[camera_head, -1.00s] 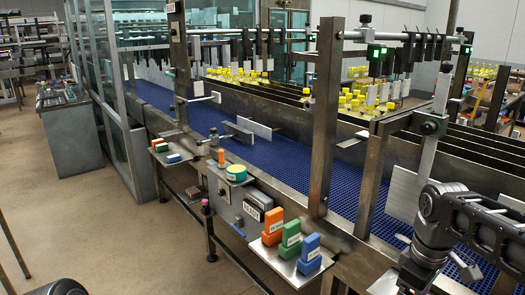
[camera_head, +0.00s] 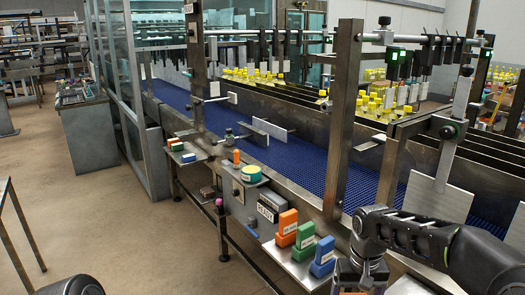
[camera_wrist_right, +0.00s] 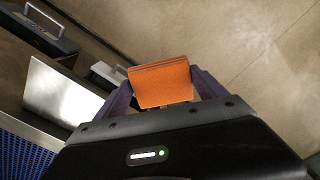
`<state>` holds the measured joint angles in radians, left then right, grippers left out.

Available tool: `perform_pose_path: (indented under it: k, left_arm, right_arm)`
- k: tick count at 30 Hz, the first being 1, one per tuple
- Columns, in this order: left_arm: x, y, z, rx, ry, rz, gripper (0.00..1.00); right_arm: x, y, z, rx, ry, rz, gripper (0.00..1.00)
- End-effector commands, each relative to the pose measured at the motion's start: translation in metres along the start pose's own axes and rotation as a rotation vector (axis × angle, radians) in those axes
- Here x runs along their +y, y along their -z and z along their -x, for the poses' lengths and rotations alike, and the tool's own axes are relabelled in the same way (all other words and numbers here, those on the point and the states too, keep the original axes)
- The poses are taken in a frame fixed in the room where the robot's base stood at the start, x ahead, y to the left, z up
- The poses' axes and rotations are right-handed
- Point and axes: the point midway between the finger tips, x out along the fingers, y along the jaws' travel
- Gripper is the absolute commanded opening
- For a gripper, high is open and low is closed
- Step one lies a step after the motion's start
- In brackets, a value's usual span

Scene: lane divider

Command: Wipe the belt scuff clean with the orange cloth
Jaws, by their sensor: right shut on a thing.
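The orange cloth (camera_wrist_right: 160,82) is a folded, flat-edged piece in the right wrist view. My right gripper (camera_wrist_right: 162,92) is shut on it, with a dark purple finger on each side. The floor shows behind the cloth. In the head view my right gripper (camera_head: 360,275) points down at the bottom edge, beside the front side of the conveyor, and its fingertips are hard to make out. The blue belt (camera_head: 215,122) runs from the back left towards the front right. I cannot make out a scuff on it. My left gripper is not in view.
Orange (camera_head: 287,228), green (camera_head: 303,243) and blue (camera_head: 322,257) labelled blocks stand on a front shelf, close left of my right gripper. A steel post (camera_head: 342,120) rises by the belt. Metal plates (camera_head: 268,130) stand on the belt. Open floor (camera_head: 110,215) lies left.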

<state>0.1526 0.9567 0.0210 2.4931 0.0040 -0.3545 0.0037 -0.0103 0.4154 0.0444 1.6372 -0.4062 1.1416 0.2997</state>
Motion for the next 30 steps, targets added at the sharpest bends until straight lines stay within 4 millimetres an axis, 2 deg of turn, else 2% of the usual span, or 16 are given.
perform_pose_path:
  k: [3, 7, 23, 30]
  left_arm:
    - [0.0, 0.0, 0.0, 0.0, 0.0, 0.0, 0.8]
    - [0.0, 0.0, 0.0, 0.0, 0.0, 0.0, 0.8]
    - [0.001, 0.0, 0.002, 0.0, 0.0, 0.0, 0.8]
    - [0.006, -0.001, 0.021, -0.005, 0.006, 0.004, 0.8]
  right_arm:
    - [-0.021, -0.003, -0.018, -0.001, 0.0, 0.048, 0.41]
    - [-0.029, -0.005, -0.024, 0.0, 0.0, 0.066, 0.41]
    - [-0.029, -0.005, -0.021, 0.001, 0.0, 0.068, 0.41]
    - [-0.029, -0.005, 0.002, 0.001, 0.0, 0.068, 0.41]
